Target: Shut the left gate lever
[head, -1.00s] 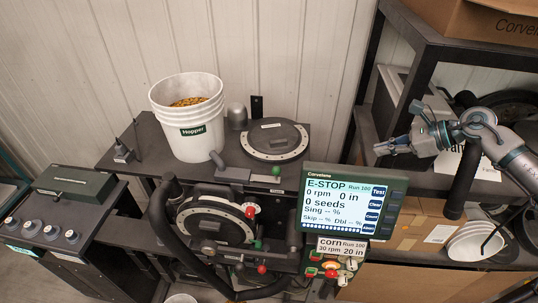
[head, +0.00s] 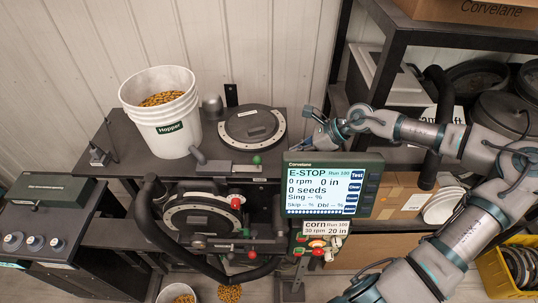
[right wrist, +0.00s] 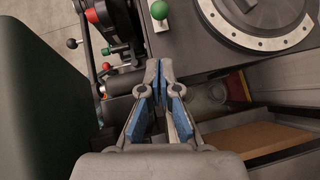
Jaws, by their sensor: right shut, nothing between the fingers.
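Several ball-topped levers sit on the seed meter; I cannot tell which is the left gate lever. A green knob (head: 257,160) stands at the front edge of the top deck, and a red knob (head: 236,203) is on the meter face below. My right gripper (head: 318,118) is shut and empty, above the display and to the right of the green knob. In the right wrist view its blue-padded fingertips (right wrist: 155,72) meet just short of the green knob (right wrist: 159,10), apart from it in the picture. My left gripper is not in view.
The display (head: 333,190) stands close below my right gripper. A round disc cover (head: 252,128) lies on the deck and a white hopper (head: 162,110) of yellow seed stands left of it. A black hose (head: 143,215) loops around the meter front. A dark shelf (head: 400,45) is at right.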

